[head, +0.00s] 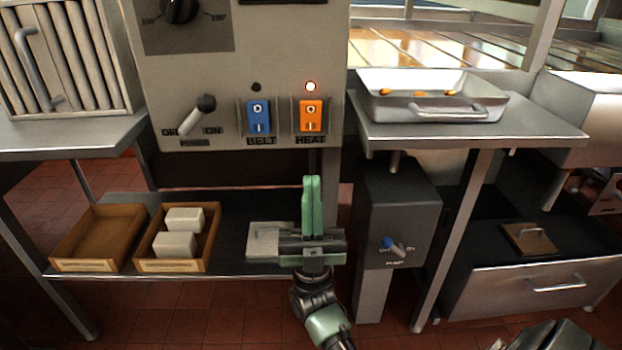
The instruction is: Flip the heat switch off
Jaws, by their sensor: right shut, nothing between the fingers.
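The orange heat switch (311,115) is on the lower right of the grey control panel (190,75), above the label HEAT. A dark part of an arm shows at the bottom right edge; no left gripper can be seen.
A blue belt switch (259,116) sits left of the heat switch, under an unlit lamp. A power lever (196,115) is further left. A metal tray (432,108) stands on the right table. Below are two wooden boxes (97,265) and a pump box (398,205).

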